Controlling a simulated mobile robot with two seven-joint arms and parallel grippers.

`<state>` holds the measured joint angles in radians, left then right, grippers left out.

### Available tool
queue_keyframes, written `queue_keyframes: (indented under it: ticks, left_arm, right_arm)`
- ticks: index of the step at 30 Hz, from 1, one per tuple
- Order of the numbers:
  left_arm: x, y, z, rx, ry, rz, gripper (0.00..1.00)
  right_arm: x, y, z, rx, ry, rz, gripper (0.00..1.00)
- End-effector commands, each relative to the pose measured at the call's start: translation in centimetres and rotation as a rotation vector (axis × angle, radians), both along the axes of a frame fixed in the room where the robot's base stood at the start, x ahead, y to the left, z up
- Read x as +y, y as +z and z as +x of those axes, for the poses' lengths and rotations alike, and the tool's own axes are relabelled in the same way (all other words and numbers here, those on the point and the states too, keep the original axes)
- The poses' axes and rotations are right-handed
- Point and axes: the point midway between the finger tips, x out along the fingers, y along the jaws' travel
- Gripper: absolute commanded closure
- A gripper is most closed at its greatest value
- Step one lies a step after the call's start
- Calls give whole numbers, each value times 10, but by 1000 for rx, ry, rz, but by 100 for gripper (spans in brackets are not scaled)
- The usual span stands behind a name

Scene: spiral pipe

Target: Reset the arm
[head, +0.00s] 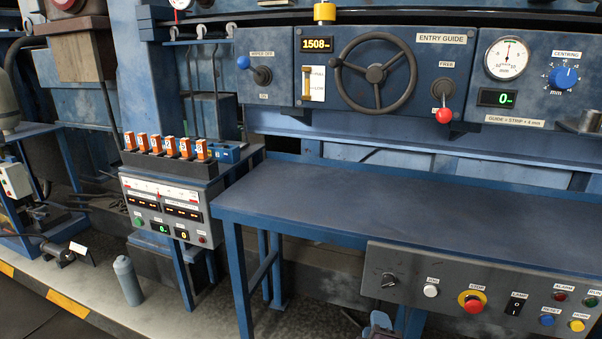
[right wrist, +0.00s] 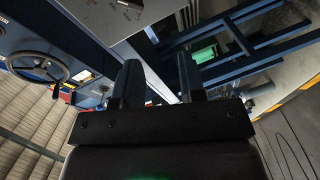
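The fingers touch nothing that I can make out. My left gripper and arm are not in view.
A blue table (head: 380,200) spans the middle right, its top clear. A control panel (head: 470,295) hangs at its front. A handwheel (head: 375,73) is on the machine behind. A grey box (head: 165,215) with orange-labelled blocks stands left. A grey bottle (head: 128,280) stands below.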

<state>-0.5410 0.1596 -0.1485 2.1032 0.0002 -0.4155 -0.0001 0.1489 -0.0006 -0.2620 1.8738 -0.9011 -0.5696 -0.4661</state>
Motion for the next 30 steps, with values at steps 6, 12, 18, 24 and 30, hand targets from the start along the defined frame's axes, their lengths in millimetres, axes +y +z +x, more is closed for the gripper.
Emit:
queue_keyframes:
  ticks: [6, 12, 18, 24, 30]
  left_arm:
    - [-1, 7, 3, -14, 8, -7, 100]
    - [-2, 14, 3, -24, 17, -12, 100]
    - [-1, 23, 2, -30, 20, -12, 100]
    - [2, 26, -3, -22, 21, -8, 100]
    - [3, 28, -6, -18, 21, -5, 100]
  right_arm:
    - [-21, -24, -44, 59, 4, 552, 63]
    - [-53, -51, -110, 137, -75, 994, 63]
    - [-88, -76, -187, 218, -193, 1193, 63]
    - [-113, -99, -251, 292, -298, 1176, 63]
    - [-120, -109, -276, 326, -339, 1163, 63]
